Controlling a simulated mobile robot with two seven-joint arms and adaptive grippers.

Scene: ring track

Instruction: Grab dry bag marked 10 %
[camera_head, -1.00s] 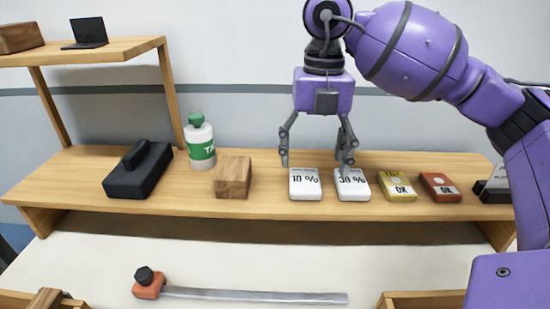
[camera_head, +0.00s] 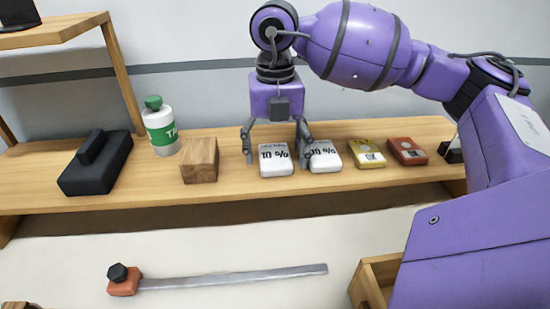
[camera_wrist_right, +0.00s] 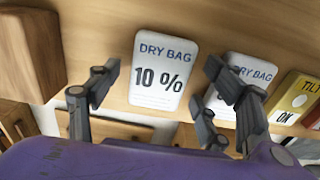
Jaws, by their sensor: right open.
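The white dry bag marked 10 % (camera_head: 276,168) lies flat on the wooden shelf. The right wrist view shows its label "DRY BAG 10 %" (camera_wrist_right: 160,75). My right gripper (camera_head: 277,155) is open and empty, pointing down, with one finger on each side of this bag in the picture. It shows the same way in the right wrist view (camera_wrist_right: 158,90). I cannot tell whether the fingers touch the bag. A second white dry bag (camera_head: 324,158) lies just to the right, its label partly covered by the right finger. My left gripper is not in view.
A wooden block (camera_head: 199,160), a white bottle with green cap (camera_head: 161,128) and a black case (camera_head: 96,163) stand to the left. A yellow item (camera_head: 367,154) and a red item (camera_head: 407,151) lie to the right. A metal bar (camera_head: 235,278) lies in front, below the shelf.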

